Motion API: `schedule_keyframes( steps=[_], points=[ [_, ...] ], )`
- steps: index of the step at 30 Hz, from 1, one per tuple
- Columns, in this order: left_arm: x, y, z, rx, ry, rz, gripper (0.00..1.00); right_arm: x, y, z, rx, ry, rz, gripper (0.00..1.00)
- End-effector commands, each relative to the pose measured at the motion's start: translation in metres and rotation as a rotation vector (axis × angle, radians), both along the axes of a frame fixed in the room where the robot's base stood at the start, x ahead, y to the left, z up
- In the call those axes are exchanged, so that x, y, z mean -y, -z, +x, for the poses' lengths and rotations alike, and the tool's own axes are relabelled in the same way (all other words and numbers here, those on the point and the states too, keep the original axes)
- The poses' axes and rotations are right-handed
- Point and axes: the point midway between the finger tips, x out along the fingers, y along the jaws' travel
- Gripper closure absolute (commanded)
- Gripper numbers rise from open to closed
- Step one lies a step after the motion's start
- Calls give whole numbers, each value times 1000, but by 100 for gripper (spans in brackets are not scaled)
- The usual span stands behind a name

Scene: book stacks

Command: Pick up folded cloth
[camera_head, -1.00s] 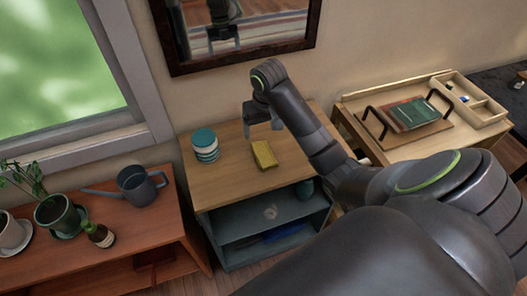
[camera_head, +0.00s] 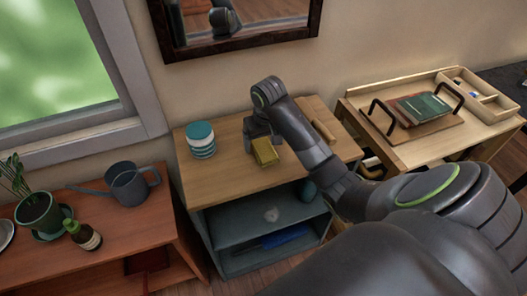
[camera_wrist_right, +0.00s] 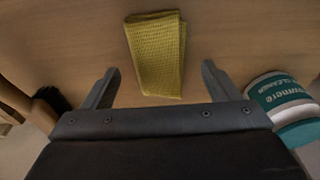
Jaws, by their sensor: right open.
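The folded cloth (camera_head: 265,152) is a small yellow rectangle lying on the wooden top of the low cabinet (camera_head: 225,180). In the right wrist view the cloth (camera_wrist_right: 157,55) shows its waffle weave and lies ahead of and between the fingers. My right gripper (camera_head: 262,142) is just above the cabinet top at the cloth, its fingers partly hidden in the head view. In the wrist view the right gripper (camera_wrist_right: 158,80) is open, with a finger on each side and none seen touching the cloth. My left gripper is not in view.
A teal and white striped canister (camera_head: 201,140) stands left of the cloth; it also shows in the wrist view (camera_wrist_right: 285,105). A brush-like thing with a wooden handle (camera_head: 324,131) lies to the right. A wall mirror (camera_head: 240,30) hangs behind. A watering can (camera_head: 130,185) stands on the left shelf.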

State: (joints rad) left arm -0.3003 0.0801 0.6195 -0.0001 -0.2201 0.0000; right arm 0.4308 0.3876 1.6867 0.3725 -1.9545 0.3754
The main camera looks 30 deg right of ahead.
Motion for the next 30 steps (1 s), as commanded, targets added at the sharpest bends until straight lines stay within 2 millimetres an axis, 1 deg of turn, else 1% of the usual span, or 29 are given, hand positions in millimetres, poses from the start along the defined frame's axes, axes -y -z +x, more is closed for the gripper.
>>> schedule_keyframes(
  steps=[1, 3, 6, 13, 24, 26, 27, 30],
  points=[
    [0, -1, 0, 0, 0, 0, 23, 0, 8, -1, -3, 0, 2, 18],
    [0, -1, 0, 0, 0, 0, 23, 0, 16, 1, -2, 0, 0, 18],
    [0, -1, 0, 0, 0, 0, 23, 1, 23, 2, -1, 0, -1, 18],
    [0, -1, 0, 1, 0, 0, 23, 1, 24, 2, 0, -1, -1, 18],
    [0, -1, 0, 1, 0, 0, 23, 1, 23, 2, 0, -1, -1, 66],
    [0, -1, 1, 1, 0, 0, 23, 1, 23, 2, 0, -1, -1, 66],
    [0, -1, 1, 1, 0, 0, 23, 1, 23, 2, 0, -1, -1, 69],
    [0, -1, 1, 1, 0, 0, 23, 1, 23, 2, 1, -1, -1, 69]
  ],
)
